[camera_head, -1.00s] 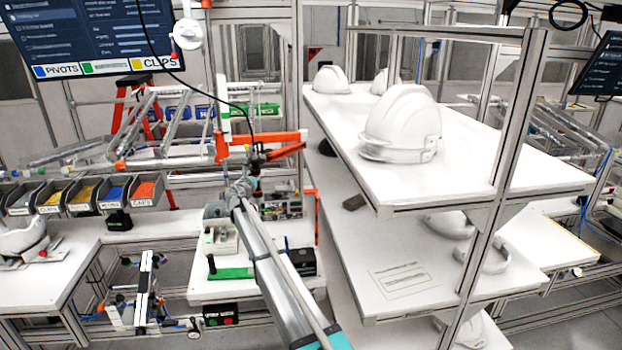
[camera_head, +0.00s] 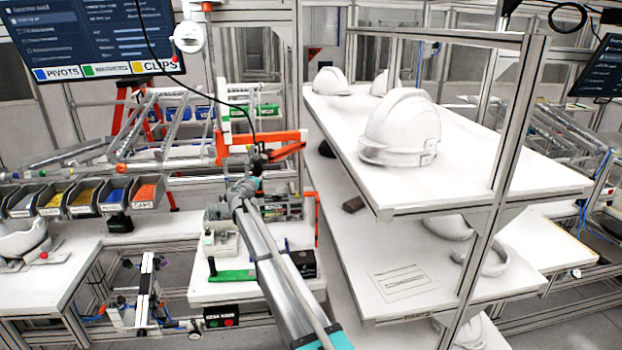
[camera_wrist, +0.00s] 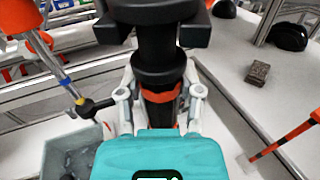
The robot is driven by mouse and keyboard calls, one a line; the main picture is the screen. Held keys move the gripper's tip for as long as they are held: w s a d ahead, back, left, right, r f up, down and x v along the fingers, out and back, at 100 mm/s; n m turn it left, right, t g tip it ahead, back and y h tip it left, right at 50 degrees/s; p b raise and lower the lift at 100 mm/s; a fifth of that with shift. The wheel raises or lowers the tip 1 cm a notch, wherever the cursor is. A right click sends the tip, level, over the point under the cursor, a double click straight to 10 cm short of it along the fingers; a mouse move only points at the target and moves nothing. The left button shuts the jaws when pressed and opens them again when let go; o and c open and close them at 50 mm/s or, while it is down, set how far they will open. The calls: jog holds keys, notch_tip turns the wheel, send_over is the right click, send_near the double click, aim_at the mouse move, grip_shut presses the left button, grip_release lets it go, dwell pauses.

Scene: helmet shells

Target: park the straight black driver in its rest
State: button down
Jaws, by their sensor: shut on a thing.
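The straight black driver (camera_wrist: 157,62) stands roughly upright in the wrist view, with an orange-red band low on its body. My gripper (camera_wrist: 160,98) is shut around it near that band. A wide dark bracket-like part (camera_wrist: 150,12) crosses at the driver's top; I cannot tell whether it is the rest or part of the driver. In the head view my gripper (camera_head: 257,172) is small, just below the orange arm (camera_head: 262,139), and the driver is mostly hidden there. I cannot make out the rest clearly.
A grey bin (camera_wrist: 75,152) is close at the lower left in the wrist view. A small workbench (camera_head: 208,291) with a green block is below my arm. White shelves (camera_head: 440,195) with helmet shells stand to the right. A black cable hangs near the gripper.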

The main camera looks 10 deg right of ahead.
aim_at(256, 163)
jog(key=shift+r+p, duration=2.35)
jog(key=shift+r, duration=0.35)
jog(key=shift+s+d, duration=0.1)
jog(key=s+d, duration=0.6)
jog(key=s, duration=0.1)
jog(key=shift+s+d, duration=0.15)
jog(key=shift+d, duration=0.15)
jog(key=shift+s+d, duration=0.1)
jog(key=s+d, duration=0.6)
jog(key=s, duration=0.1)
jog(key=shift+s+d, duration=0.15)
jog(key=shift+d, duration=0.15)
